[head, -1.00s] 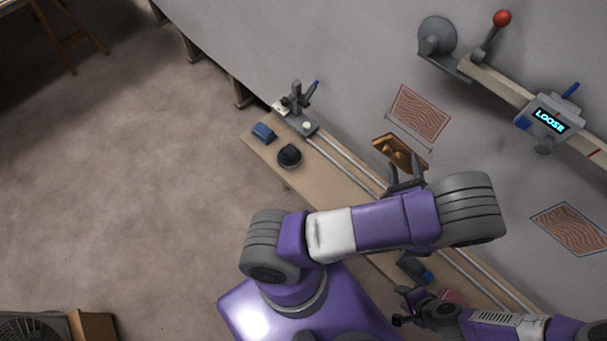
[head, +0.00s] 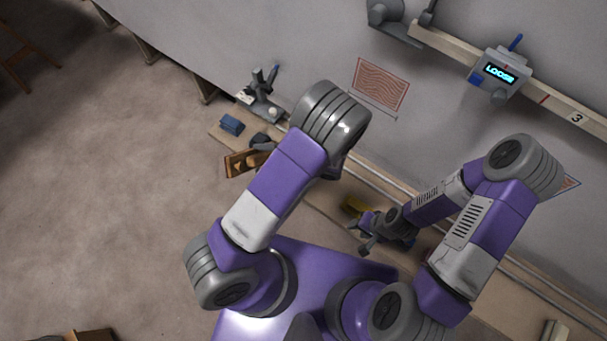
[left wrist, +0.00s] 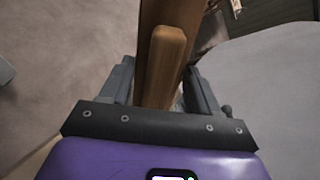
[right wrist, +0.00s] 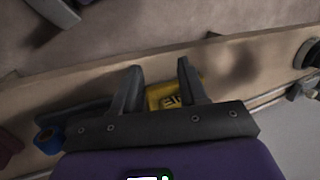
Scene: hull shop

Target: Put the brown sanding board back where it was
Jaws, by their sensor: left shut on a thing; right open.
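The brown sanding board (head: 245,162) is in my left gripper (head: 268,148), held near the left end of the bench in the head view. In the left wrist view the board (left wrist: 200,25) and its raised wooden handle (left wrist: 162,60) stand between the fingers of my left gripper (left wrist: 160,80). Whether the board touches the bench, I cannot tell. My right gripper (head: 364,236) is open over the bench. In the right wrist view a yellow thing (right wrist: 160,97) shows between and beyond the fingers of my right gripper (right wrist: 161,72), not held.
A patterned outlined patch (head: 381,84) is on the grey surface; another (head: 572,183) is partly behind my right arm. A device reading "LOOSE" (head: 498,72) sits on a pale rail. A blue block (head: 231,123) and a clamp-like fixture (head: 262,95) are at the bench's left end.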

